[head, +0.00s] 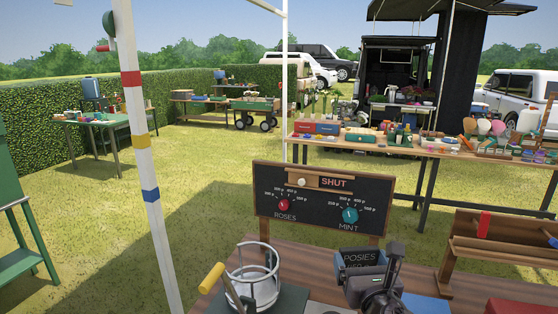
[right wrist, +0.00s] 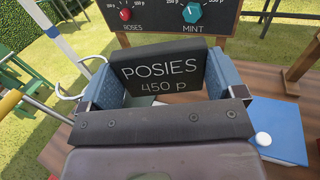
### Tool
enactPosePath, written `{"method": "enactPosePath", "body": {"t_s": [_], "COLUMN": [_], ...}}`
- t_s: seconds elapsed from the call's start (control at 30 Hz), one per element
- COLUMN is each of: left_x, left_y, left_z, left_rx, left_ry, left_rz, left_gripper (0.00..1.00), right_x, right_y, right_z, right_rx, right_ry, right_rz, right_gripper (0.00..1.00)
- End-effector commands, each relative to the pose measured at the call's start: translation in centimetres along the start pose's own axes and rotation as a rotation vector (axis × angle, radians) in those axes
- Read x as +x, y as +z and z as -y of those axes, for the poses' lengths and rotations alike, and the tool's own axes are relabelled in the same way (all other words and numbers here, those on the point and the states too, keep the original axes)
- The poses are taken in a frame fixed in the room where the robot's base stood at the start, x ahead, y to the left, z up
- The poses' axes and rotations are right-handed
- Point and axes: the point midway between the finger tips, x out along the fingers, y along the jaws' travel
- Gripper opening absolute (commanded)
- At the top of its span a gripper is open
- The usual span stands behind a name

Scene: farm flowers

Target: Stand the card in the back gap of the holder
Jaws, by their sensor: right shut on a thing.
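The card is a dark plate lettered POSIES 450 p. It shows in the head view (head: 359,257) and the right wrist view (right wrist: 158,72). My right gripper (head: 374,271) is shut on it; in the right wrist view its blue-grey fingers (right wrist: 165,84) flank the card at both sides. The card is roughly upright, its face turned to me, above the wooden table (head: 308,279). Its lower edge is hidden by my gripper. A wooden rack with long ledges (head: 494,251) stands to the right; I cannot tell whether it is the holder. My left gripper is out of view.
A price board (head: 318,206) with red and teal knobs stands behind the card. A white wire basket (head: 252,278) and a yellow-handled tool (head: 212,277) are left of my gripper. A blue flat object with a white knob (right wrist: 280,127) lies to the right.

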Motion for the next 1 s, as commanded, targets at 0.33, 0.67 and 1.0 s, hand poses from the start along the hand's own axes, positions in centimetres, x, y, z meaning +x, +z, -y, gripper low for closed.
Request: {"method": "enactPosePath", "body": {"t_s": [0.33, 0.67, 1.0], "left_x": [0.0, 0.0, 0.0], "left_y": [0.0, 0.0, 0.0], "left_z": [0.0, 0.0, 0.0], "left_rx": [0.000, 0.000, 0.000], "left_ry": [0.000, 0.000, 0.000], "left_rz": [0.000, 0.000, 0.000], "left_gripper": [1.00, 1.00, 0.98], "right_x": [-7.2, -8.9, -8.9], "right_y": [-4.0, -6.7, -6.7], "right_z": [2.7, 3.4, 3.5], "right_rx": [-0.001, 0.004, 0.005], "right_ry": [-0.037, -0.055, -0.057], "right_rz": [-0.005, -0.001, -0.001], "right_gripper": [0.65, 0.65, 0.65]}}
